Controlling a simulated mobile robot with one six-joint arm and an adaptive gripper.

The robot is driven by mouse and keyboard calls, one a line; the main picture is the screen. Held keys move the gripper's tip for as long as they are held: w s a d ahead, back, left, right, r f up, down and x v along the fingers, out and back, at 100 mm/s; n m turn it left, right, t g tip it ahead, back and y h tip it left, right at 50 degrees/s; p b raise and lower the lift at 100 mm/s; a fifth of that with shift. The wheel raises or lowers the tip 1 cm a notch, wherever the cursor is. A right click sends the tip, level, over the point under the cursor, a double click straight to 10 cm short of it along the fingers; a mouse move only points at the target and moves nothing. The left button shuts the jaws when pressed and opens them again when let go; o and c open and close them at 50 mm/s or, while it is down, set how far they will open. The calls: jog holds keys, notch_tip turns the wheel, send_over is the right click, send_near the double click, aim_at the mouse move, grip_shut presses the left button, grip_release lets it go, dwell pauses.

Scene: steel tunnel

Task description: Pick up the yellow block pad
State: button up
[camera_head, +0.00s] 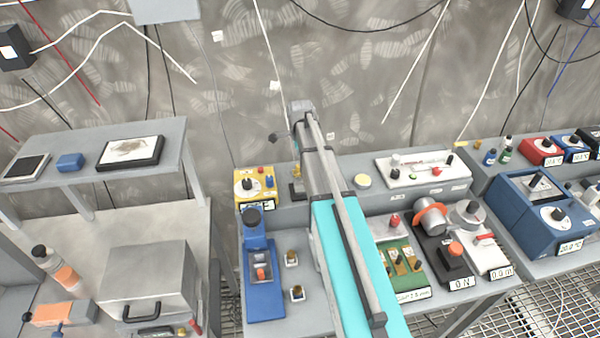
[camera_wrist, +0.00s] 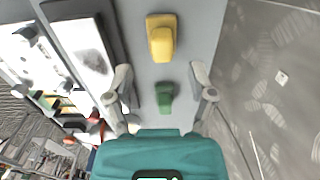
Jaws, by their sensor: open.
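A yellow block pad (camera_wrist: 161,38) lies on a grey shelf surface at the top middle of the wrist view. A green block (camera_wrist: 165,97) lies on the same surface, nearer to my gripper. My gripper (camera_wrist: 161,76) is open and empty in the wrist view, with its fingers apart. In that picture the green block shows between the fingers and the yellow block shows beyond the fingertips. I cannot tell the gripper's height above the surface. In the head view my arm hides part of the bench, and I cannot make out the yellow block pad with certainty.
A dark-framed panel (camera_wrist: 91,50) lies left of the yellow block in the wrist view. The wall (camera_wrist: 265,70) rises on the right. In the head view, a yellow device (camera_head: 254,184), a blue device (camera_head: 262,280) and a white panel (camera_head: 425,170) flank my arm.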

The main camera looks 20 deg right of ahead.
jog(key=shift+w+f+b, duration=0.1)
jog(key=shift+f+b, duration=2.05)
jog(key=shift+f, duration=0.2)
jog(key=shift+c, duration=0.2)
grip_shut()
jog(key=shift+r, duration=0.2)
notch_tip(320, 180, up, 3)
jog(key=p, duration=0.3)
jog(key=s+d+r+p, duration=0.1)
jog(key=s+r+p, duration=0.8)
jog(key=s, duration=0.5)
jog(key=shift+d+r+p, duration=0.3)
jog(key=shift+r+p, duration=0.05)
jog(key=shift+p, duration=0.2)
